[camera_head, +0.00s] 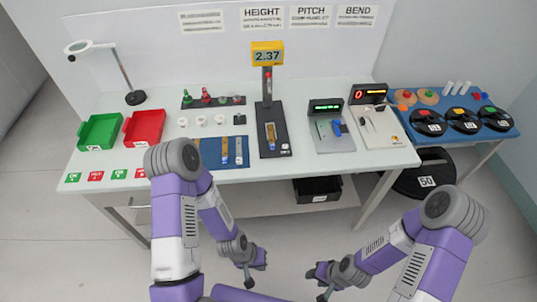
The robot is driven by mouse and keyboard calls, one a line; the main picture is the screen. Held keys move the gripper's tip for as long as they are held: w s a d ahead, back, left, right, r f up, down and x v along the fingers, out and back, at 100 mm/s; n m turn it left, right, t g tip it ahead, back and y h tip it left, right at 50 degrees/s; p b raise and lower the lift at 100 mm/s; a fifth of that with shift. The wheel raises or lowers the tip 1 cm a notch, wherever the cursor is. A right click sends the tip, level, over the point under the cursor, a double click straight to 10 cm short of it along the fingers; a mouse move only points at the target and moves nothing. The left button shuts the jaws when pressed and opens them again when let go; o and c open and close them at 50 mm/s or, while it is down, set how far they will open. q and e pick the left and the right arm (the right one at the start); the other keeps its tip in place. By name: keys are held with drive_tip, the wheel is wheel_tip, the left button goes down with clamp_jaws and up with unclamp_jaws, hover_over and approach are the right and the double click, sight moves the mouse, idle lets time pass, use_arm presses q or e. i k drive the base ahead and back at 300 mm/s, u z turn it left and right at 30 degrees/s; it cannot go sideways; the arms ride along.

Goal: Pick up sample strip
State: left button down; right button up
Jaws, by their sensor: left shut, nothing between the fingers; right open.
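Sample strips lie on a blue mat (232,161) on the white bench, partly hidden by my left arm. One strip (225,151) has a yellowish upper part, and a greyer strip (239,150) lies beside it. Another yellow-and-blue strip (271,135) lies on the dark base of the height gauge (267,95), whose display reads 2.37. My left gripper (250,276) is shut and empty, low in front of the bench and well away from the strips. My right gripper (318,281) is open and empty, also below the bench front, to the right of the left one.
A green tray (99,132) and a red tray (143,128) stand at the bench's left, near a magnifier lamp (125,75). The pitch device (331,130) and bend device (381,127) stand to the right. A blue side table (445,132) holds black spools. Floor is free between the grippers and bench.

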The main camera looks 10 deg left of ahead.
sight(272, 144)
drive_tip(key=z, duration=0.4)
drive_tip(key=i, duration=0.5)
drive_tip(key=u, duration=1.55)
